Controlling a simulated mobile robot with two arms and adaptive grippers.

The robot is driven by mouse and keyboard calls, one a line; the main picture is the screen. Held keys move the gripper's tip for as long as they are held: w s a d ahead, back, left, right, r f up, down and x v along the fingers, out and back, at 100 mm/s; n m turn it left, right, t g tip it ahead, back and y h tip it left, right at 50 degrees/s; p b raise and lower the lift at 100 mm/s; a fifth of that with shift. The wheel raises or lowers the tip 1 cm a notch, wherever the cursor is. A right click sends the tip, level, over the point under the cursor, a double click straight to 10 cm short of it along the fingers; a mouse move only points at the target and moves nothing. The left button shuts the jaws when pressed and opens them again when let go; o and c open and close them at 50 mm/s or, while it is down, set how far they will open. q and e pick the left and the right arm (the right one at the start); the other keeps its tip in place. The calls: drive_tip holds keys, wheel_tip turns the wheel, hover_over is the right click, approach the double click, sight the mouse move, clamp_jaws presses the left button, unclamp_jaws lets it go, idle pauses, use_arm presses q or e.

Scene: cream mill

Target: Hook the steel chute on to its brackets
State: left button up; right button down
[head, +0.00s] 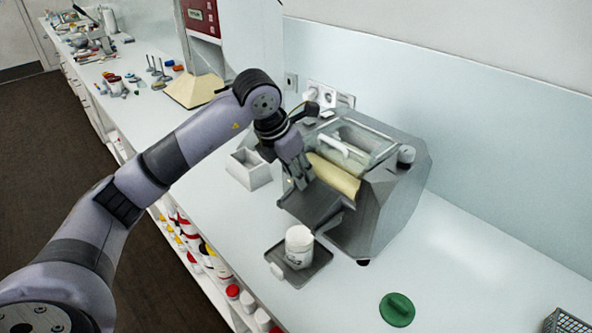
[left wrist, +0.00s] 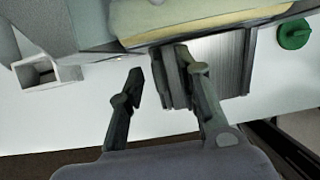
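The steel chute (head: 316,205) slopes down from the front of the grey mill (head: 385,205), just below its cream-coloured roller (head: 335,176). In the left wrist view the chute (left wrist: 222,62) is a ribbed steel plate under the roller. My left gripper (head: 299,182) is at the chute's left end, in front of the mill. In the left wrist view its fingers (left wrist: 157,78) are apart, with the right finger close to or touching the chute's side edge. I see nothing held between them. The brackets are hidden, so I cannot tell whether the chute hangs on them. My right gripper is not in view.
A white jar (head: 299,241) stands on a dark tray (head: 315,266) below the chute. A white open box (head: 250,171) is left of the mill. A green lid (head: 397,309) lies at front right, and a wire basket (head: 568,323) is at the right corner. The bench between is clear.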

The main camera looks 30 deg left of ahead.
use_arm(q)
drive_tip(key=v, duration=1.2)
drive_tip(key=shift+f, duration=0.1)
idle(0.4)
